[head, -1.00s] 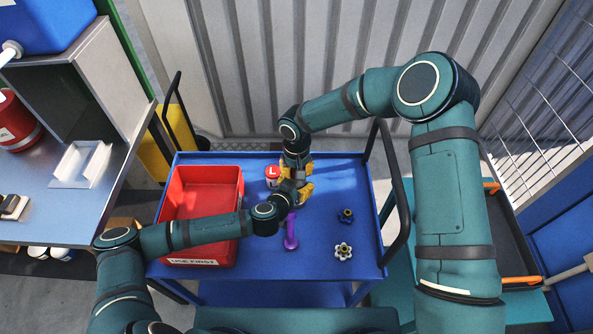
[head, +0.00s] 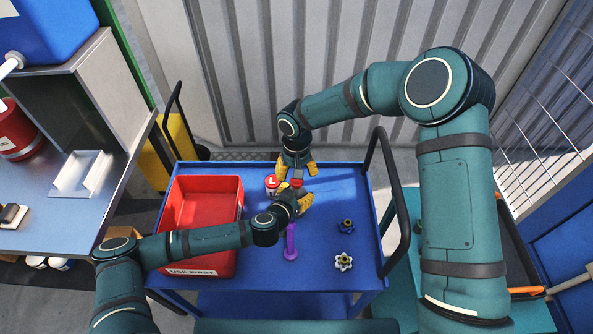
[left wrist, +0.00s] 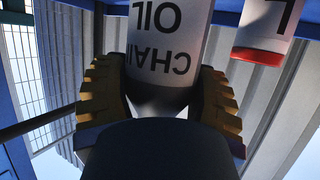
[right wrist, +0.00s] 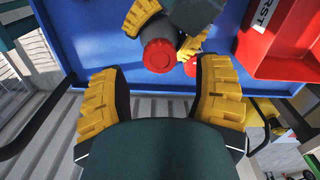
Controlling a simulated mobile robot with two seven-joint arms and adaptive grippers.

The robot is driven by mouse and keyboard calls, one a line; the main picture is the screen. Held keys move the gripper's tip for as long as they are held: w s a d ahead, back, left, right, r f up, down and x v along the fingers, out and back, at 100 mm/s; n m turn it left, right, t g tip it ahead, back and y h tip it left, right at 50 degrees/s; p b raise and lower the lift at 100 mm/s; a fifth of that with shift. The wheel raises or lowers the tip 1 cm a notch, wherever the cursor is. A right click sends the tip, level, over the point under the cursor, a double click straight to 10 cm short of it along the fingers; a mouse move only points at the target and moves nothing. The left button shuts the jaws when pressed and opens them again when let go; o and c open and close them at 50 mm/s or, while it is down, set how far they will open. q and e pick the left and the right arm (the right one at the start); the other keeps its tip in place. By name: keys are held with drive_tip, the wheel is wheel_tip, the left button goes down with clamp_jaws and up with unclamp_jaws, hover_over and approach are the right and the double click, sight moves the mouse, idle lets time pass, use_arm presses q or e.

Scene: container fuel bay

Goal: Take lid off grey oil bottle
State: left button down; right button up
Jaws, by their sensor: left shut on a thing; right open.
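The grey oil bottle (left wrist: 168,45), lettered "CHAIN OIL", sits between the two fingers of my left gripper (left wrist: 160,105), shut on it. In the head view my left gripper (head: 294,198) holds it over the blue cart, its body mostly hidden. Its red lid (right wrist: 160,55) faces my right gripper in the right wrist view and appears to be on the bottle. The lid is a small red patch (head: 297,183) in the head view. My right gripper (head: 297,171) is open, its spread fingers (right wrist: 160,75) just short of the lid, with nothing between them.
A white bottle (head: 271,185) marked "L", with a red lid, stands close left of the held one. A red "USE FIRST" crate (head: 238,215) is at the cart's left.

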sight(297, 182)
drive_tip(key=m, duration=0.2)
drive_tip(key=r+m, duration=0.1)
drive_tip(key=m, duration=0.2)
drive_tip(key=shift+s+r+m, duration=0.15)
drive_tip(key=shift+r+m, duration=0.15)
drive_tip(key=m, duration=0.1)
drive_tip(key=r+m, duration=0.1)
drive_tip(key=m, duration=0.3)
drive_tip(key=shift+r, duration=0.35)
drive_tip(key=shift+m, duration=0.4)
drive_tip(key=shift+f, duration=3.95)
clamp_jaws()
